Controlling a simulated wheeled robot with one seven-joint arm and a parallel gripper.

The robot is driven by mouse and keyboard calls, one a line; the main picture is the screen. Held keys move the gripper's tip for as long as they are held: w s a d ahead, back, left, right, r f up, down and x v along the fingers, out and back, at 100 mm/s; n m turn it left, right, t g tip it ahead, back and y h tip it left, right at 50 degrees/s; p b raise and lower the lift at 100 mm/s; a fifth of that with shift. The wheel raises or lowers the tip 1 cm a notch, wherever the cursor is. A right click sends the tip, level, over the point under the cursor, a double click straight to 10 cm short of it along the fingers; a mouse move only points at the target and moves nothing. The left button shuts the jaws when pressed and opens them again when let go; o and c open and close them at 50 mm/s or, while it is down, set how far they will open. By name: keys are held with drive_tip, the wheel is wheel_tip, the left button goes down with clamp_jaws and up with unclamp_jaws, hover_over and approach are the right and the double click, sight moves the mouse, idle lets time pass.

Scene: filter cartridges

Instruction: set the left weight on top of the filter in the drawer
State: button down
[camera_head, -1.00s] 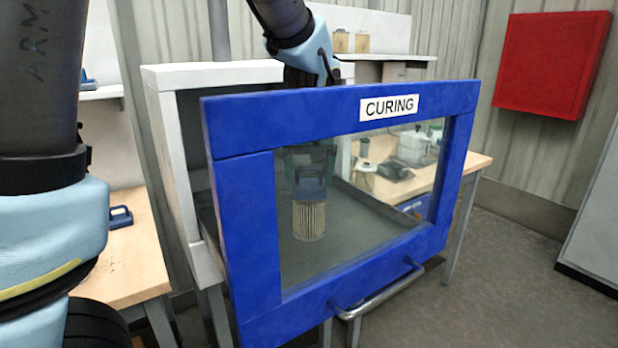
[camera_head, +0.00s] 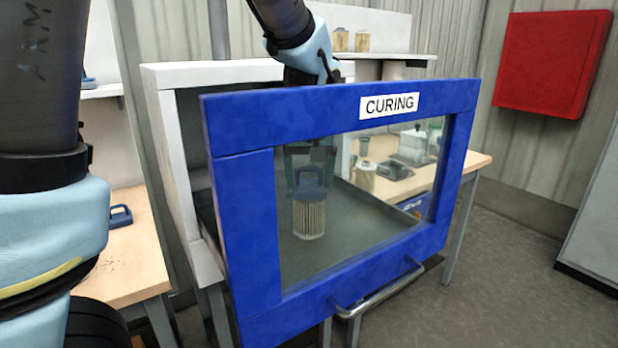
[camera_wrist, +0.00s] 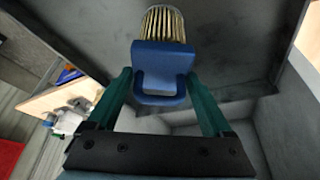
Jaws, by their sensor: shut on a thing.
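My gripper (camera_wrist: 158,78) is shut on the blue weight (camera_wrist: 162,62), with one green finger on each side of its handle. The weight also shows through the door glass in the head view (camera_head: 311,182). Directly below it stands the pleated, cream-coloured filter (camera_head: 309,219), upright on the grey drawer floor. The filter also shows in the wrist view (camera_wrist: 165,24). The weight is lined up over the filter top and looks to be touching it, though a small gap cannot be ruled out. Its underside is hidden.
The blue-framed CURING drawer front (camera_head: 240,235), with a glass pane and bar handle (camera_head: 378,294), stands before my gripper. White cabinet walls (camera_head: 180,170) are at the left. Another blue handled object (camera_head: 121,216) lies on the left wooden bench. The drawer floor around the filter is clear.

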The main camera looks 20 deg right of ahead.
drive_tip(key=shift+f, duration=0.3)
unclamp_jaws()
drive_tip(key=b+v, duration=0.2)
drive_tip(key=v, duration=0.8)
drive_tip(key=shift+s+r, duration=0.15)
drive_tip(key=shift+r, duration=0.2)
drive_tip(key=shift+a, duration=0.2)
